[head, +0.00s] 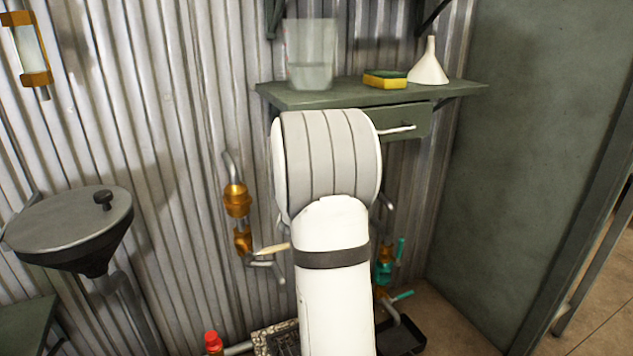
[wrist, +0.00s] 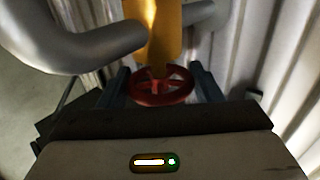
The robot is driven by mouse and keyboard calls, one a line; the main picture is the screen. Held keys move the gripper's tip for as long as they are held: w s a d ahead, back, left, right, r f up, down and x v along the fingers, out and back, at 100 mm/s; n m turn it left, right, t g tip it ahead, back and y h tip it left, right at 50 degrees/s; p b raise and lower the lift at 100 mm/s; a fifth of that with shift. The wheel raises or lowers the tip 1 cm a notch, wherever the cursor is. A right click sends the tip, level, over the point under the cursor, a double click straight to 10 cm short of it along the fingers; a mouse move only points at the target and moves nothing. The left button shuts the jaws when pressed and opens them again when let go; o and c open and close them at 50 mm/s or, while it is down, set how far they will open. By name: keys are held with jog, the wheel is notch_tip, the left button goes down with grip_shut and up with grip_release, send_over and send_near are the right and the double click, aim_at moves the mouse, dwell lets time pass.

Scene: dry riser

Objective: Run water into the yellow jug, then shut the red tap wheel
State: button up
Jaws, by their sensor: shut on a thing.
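In the wrist view the red tap wheel (wrist: 161,86) sits between the two dark blue fingers of my gripper (wrist: 160,84). My gripper is shut on the wheel. A yellow-orange body (wrist: 165,35) rises just behind the wheel, with a thick grey pipe (wrist: 75,45) curving to its left. I cannot tell how far the wheel is turned. In the head view my white arm hides my gripper and the wheel. I cannot make out the yellow jug in either view, and no running water shows.
A green shelf (head: 300,97) holds a clear container (head: 311,60), a yellow-green sponge (head: 385,80) and a white funnel (head: 429,65). Brass pipework (head: 238,200) is left of my arm, teal-handled taps (head: 384,270) right. A round-lidded funnel stand (head: 75,225) is at left. A black tray (head: 402,338) lies low.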

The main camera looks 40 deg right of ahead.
jog(key=shift+w+a+r+m+g+h+p, duration=0.15)
jog(key=shift+m+g+h+p, duration=0.5)
jog(key=shift+g, duration=0.35)
jog(key=shift+w+r+m+g+h+p, duration=0.15)
jog(key=shift+m+g+h+p, duration=0.5)
jog(key=shift+g, duration=0.35)
jog(key=shift+f+m+g, duration=0.1)
jog(key=shift+m+g, duration=0.2)
jog(key=o, duration=0.6)
jog(key=shift+w, duration=0.1)
jog(key=o, duration=0.4)
jog(key=shift+f, duration=0.15)
jog(key=p+v, duration=0.2)
jog(key=v, duration=0.6)
